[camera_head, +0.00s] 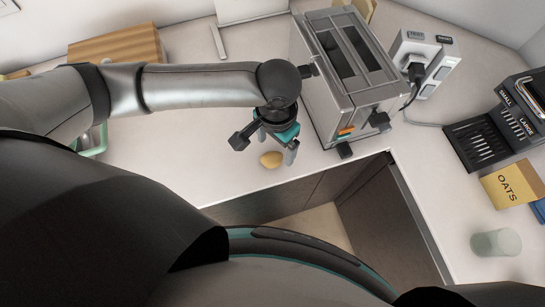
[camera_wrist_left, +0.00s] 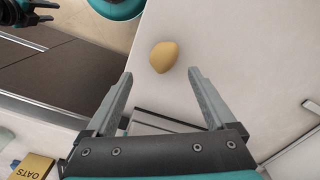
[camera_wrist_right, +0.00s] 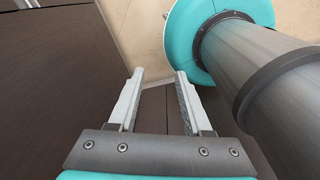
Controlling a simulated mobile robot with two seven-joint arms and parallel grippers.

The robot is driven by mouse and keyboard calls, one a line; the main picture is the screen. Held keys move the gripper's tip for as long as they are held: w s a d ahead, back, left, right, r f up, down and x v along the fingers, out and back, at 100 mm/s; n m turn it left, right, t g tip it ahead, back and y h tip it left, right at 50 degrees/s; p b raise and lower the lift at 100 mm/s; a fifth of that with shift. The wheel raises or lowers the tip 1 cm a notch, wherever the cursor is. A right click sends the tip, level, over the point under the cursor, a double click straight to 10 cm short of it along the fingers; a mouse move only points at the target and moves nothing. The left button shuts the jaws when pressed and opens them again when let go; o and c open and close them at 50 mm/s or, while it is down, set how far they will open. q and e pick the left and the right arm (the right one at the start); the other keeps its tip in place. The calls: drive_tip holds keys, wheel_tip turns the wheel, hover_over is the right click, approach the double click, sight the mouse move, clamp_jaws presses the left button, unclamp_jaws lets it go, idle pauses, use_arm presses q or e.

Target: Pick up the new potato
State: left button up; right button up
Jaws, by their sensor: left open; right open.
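The new potato (camera_head: 271,160) is a small yellow-brown lump lying on the white counter near its front edge, left of the toaster. It also shows in the left wrist view (camera_wrist_left: 164,56), beyond the fingertips and roughly between their lines. My left gripper (camera_head: 268,145) is just above and beside the potato, with its fingers apart and nothing between them. In the left wrist view its two open fingers (camera_wrist_left: 161,84) point toward the potato. My right gripper (camera_wrist_right: 156,76) is open and empty, low in front of dark cabinet panels. It is away from the potato.
A grey toaster (camera_head: 350,95) stands close to the right of my left gripper. A wooden box (camera_head: 116,46) lies at the back left. A power socket block (camera_head: 421,62), a dark slotted rack (camera_head: 476,143), an oats box (camera_head: 512,186) and a glass (camera_head: 495,242) are at the right.

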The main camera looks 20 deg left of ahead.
sight(272, 157)
use_arm(q)
drive_tip(key=shift+f, duration=0.55)
drive_tip(key=f, duration=0.4)
drive_tip(key=shift+s+a+f+b, duration=0.1)
drive_tip(key=shift+a+f+b, duration=0.25)
drive_tip(key=shift+a+f, duration=0.05)
use_arm(e)
drive_tip(key=shift+w+a+f, duration=0.1)
drive_tip(key=shift+w+f, duration=0.2)
drive_tip(key=shift+w, duration=0.35)
use_arm(q)
drive_tip(key=shift+c, duration=0.3)
clamp_jaws()
use_arm(e)
drive_tip(key=shift+s, duration=0.1)
